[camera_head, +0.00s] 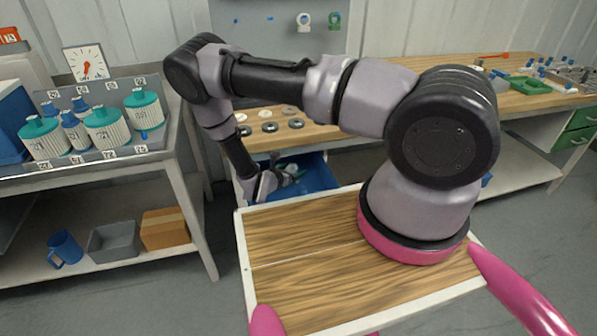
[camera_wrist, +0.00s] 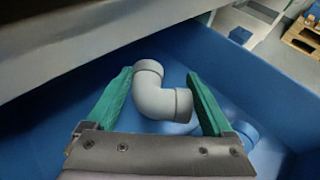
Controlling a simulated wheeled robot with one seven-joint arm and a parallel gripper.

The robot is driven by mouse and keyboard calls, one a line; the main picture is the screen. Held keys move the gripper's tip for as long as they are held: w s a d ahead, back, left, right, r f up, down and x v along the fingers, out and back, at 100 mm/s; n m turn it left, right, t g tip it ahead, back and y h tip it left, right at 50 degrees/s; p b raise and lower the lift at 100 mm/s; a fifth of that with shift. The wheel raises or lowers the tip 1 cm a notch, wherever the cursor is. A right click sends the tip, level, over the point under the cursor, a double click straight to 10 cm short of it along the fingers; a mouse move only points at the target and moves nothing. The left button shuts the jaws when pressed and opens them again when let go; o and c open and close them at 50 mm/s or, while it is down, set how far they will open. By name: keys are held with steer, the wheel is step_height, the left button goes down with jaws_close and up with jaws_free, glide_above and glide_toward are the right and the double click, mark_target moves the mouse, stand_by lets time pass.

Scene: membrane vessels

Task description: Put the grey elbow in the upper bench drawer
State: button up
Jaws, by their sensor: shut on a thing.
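The grey elbow (camera_wrist: 160,100) is a smooth bent pipe piece between the green fingers of my gripper (camera_wrist: 160,76). My gripper is shut on it. In the wrist view the elbow is over the inside of an open blue drawer (camera_wrist: 275,100), within its walls. I cannot tell whether it touches the drawer floor. In the head view the blue drawer (camera_head: 322,178) is pulled out below the back bench, and my gripper (camera_head: 290,174) reaches into it. The elbow is too small there to tell clearly.
A pale blue rounded piece (camera_wrist: 246,131) lies in the drawer, partly behind the right finger. A grey panel edge (camera_wrist: 90,38) runs above the drawer. Several discs (camera_head: 269,127) lie on the wooden bench (camera_head: 340,135). A grey shelf unit (camera_head: 180,165) with ribbed vessels stands at left.

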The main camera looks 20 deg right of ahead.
steer(key=x, duration=0.3)
steer(key=f+x, duration=0.1)
steer(key=x, duration=0.2)
steer(key=shift+s+a, duration=0.1)
steer(key=shift+s, duration=0.15)
steer(key=shift+w, duration=0.15)
steer(key=shift+f, duration=0.2)
steer(key=o, duration=1.1)
steer(key=shift+r, duration=0.15)
steer(key=v, duration=0.7)
steer(key=shift+s+a, duration=0.1)
steer(key=shift+s, duration=0.1)
steer(key=shift+r, duration=0.15)
